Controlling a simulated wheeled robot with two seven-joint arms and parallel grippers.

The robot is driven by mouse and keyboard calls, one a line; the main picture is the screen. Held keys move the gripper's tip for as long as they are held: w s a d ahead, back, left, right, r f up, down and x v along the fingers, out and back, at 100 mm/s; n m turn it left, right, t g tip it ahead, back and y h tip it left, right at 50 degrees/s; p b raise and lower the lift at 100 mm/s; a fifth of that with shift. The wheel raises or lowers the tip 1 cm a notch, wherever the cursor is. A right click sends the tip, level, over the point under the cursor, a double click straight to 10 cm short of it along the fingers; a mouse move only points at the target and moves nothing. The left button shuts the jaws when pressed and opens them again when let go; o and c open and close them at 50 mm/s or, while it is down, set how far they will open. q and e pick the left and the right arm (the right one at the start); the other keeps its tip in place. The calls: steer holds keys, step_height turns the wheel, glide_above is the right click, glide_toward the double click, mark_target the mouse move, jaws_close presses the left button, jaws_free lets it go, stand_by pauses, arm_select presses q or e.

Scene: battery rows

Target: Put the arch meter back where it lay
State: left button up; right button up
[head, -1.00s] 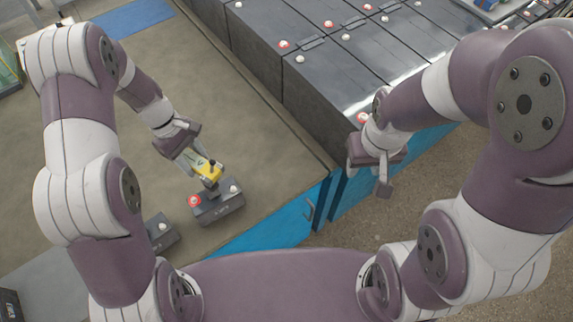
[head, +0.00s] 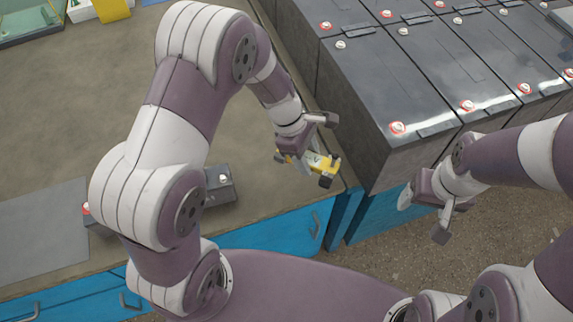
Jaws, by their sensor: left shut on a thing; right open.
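The arch meter (head: 325,164), which I take to be the yellow device with a pale face and dark ends, is in my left gripper (head: 306,160). The gripper is shut on it and holds it near the right front corner of the workbench (head: 120,130). The arm and fingers hide part of the meter. I cannot tell its exact height above the bench. My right gripper (head: 426,214) is open and empty, over the floor gap in front of the large battery row.
A row of large grey batteries (head: 385,85) with red and white terminals stands to the right. A small dark battery (head: 219,185) sits on the bench, partly behind my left arm. A grey mat (head: 40,235) lies at the left. Blue drawers (head: 270,232) front the bench.

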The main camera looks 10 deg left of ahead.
arm_select(q)
steer(key=w+a+f, duration=0.1)
steer(key=a, duration=0.1)
steer(key=w+a+f, duration=0.1)
steer(key=a, duration=0.1)
steer(key=w+a+f, duration=0.1)
steer(key=a, duration=0.1)
steer(key=shift+w+a+f, duration=0.1)
steer(key=shift+w+f, duration=0.05)
steer(key=shift+f, duration=0.25)
steer(key=shift+w+a+f, duration=0.15)
steer(key=shift+w+f, duration=0.05)
steer(key=shift+f, duration=2.05)
steer(key=shift+f, duration=0.1)
steer(key=o, duration=1.3)
steer(key=a+r+m, duration=0.1)
steer(key=a+r, duration=0.4)
steer(key=r, duration=0.7)
steer(key=s+r+m+y, duration=0.1)
steer(key=s+m, duration=0.3)
steer(key=m, duration=0.1)
steer(key=s+r+m+t+y, duration=0.1)
steer(key=s+r+m+y, duration=0.1)
steer(key=s+m, duration=0.3)
steer(key=s+a+r+m+t+y, duration=0.1)
steer(key=s+r+m, duration=0.1)
steer(key=s+m, duration=0.3)
steer(key=shift+r, duration=0.1)
